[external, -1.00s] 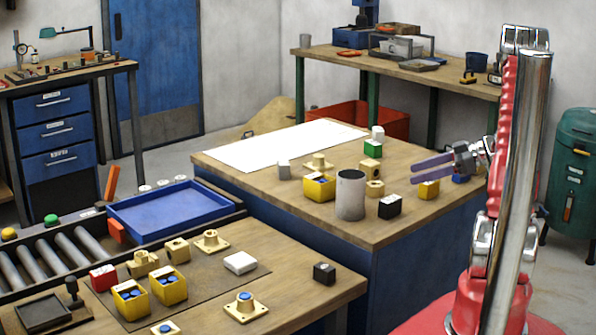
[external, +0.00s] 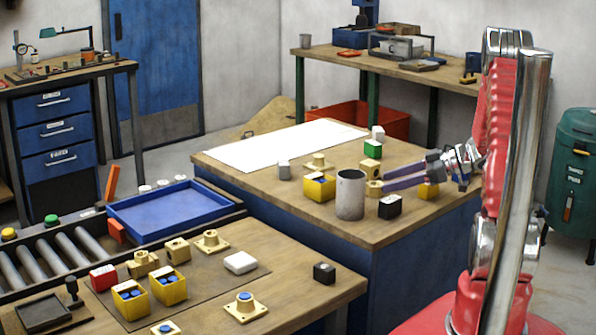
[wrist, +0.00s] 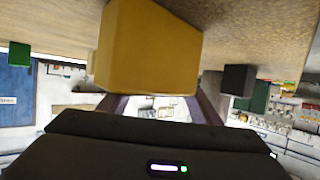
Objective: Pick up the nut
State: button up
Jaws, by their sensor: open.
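The brass nut (external: 374,188) lies on the middle wooden table, just in front of a brass block (external: 371,168). My gripper (external: 386,178) reaches in from the right, low over the table. Its two purple-grey fingers are open, with the tips close to the nut's right side. I cannot tell whether they are around the nut or touching it. In the wrist view, which is upside down, a big yellow block (wrist: 147,45) fills the centre and hides the fingertips; the nut cannot be made out there.
A yellow block (external: 427,191) stands under my fingers. A black box (external: 390,206) and a grey cylinder (external: 350,196) stand in front and left of the nut. A green cube (external: 372,149) is behind.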

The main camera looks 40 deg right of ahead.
aim_at(381, 184)
jog(key=shift+x, duration=2.4)
jog(key=shift+c, duration=0.4)
jog(key=c, duration=1.4)
